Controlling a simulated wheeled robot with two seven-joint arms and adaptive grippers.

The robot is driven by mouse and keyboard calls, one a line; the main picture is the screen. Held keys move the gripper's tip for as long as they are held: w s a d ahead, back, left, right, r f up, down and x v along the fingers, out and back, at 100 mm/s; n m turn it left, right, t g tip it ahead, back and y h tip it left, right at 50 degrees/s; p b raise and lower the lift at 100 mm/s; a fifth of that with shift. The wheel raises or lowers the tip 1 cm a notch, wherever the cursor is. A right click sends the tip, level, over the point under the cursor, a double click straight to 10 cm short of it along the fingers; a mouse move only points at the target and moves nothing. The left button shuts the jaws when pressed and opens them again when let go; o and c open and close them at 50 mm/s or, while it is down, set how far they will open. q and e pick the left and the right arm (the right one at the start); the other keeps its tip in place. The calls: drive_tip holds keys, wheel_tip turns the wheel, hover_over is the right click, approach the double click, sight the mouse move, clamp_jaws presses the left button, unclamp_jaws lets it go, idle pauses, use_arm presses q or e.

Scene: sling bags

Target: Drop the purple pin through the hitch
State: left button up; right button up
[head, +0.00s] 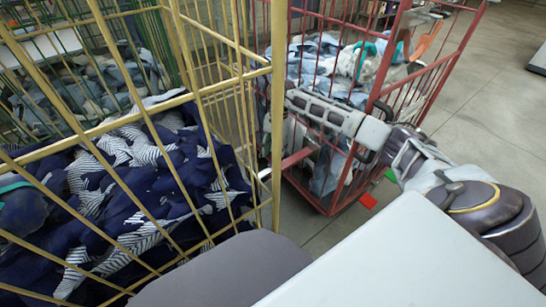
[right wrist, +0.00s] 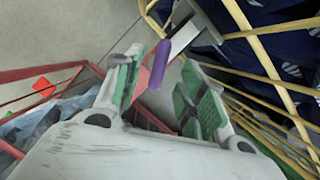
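The purple pin (right wrist: 160,66) shows in the right wrist view, in line with the gap between the fingers of my right gripper (right wrist: 157,77). The green-padded fingers are apart, with visible room on both sides of the pin. A grey metal plate (right wrist: 184,36), possibly part of the hitch, lies beside the pin and reaches toward the yellow cart. A red tongue (head: 297,157) reaches from the red cart toward the yellow cart in the head view. I cannot tell whether the pin passes through the hitch. My left gripper is out of view.
The yellow cage cart (head: 260,72) holds dark blue striped bags at the left. The red cage cart (head: 318,207) with lighter bags stands behind my right arm. A green cart is at the far left. Grey floor (head: 480,95) is open at the right.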

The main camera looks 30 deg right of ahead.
drive_tip(key=v, duration=0.8)
drive_tip(key=shift+r, duration=0.3)
drive_tip(key=shift+s+f, duration=0.1)
idle(1.0)
drive_tip(key=shift+s, duration=0.5)
drive_tip(key=shift+s, duration=0.1)
